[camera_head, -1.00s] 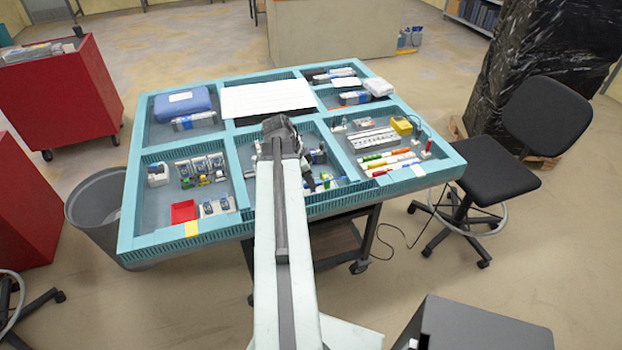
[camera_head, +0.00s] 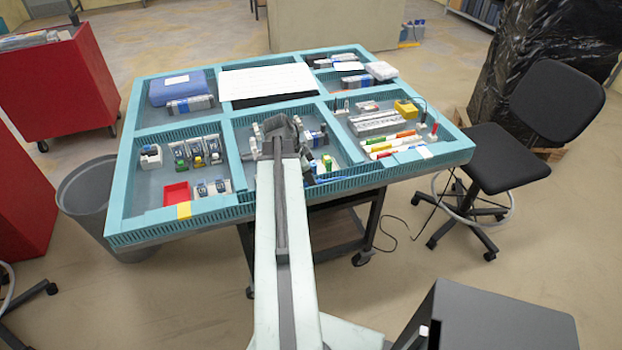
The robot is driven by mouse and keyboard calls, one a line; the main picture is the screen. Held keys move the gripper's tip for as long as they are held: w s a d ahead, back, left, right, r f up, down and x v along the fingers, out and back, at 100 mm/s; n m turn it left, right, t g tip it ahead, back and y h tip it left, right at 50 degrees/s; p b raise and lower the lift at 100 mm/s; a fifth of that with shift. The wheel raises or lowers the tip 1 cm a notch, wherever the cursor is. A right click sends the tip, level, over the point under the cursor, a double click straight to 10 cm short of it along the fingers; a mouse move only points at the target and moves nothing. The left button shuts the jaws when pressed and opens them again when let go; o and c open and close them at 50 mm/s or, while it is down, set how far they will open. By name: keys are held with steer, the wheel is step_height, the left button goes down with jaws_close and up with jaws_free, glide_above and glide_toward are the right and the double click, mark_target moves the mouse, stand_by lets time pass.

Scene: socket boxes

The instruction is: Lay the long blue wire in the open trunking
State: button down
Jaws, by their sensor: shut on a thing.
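My gripper (camera_head: 278,132) is over the middle front compartment of the teal table, seen from behind along my arm. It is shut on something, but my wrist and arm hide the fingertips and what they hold. A thin blue strip (camera_head: 338,180), perhaps part of the long blue wire, shows just right of my arm near the front edge. I cannot tell whether it reaches the gripper. Teal slotted trunking (camera_head: 215,210) runs along the table's front and between the compartments. I cannot make out which stretch is open.
A red tray (camera_head: 176,192) and small devices lie in the front left compartment. Coloured screwdrivers (camera_head: 392,146) and a yellow block (camera_head: 406,108) lie in the front right one. A white sheet (camera_head: 265,80) lies at the back. A black chair (camera_head: 515,165) stands to the right.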

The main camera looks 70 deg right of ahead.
stand_by(0.4)
steer(key=c, duration=1.3)
jaws_free()
steer(key=shift+r, duration=0.1)
step_height(320, 180, up, 9)
steer(key=p, duration=0.9)
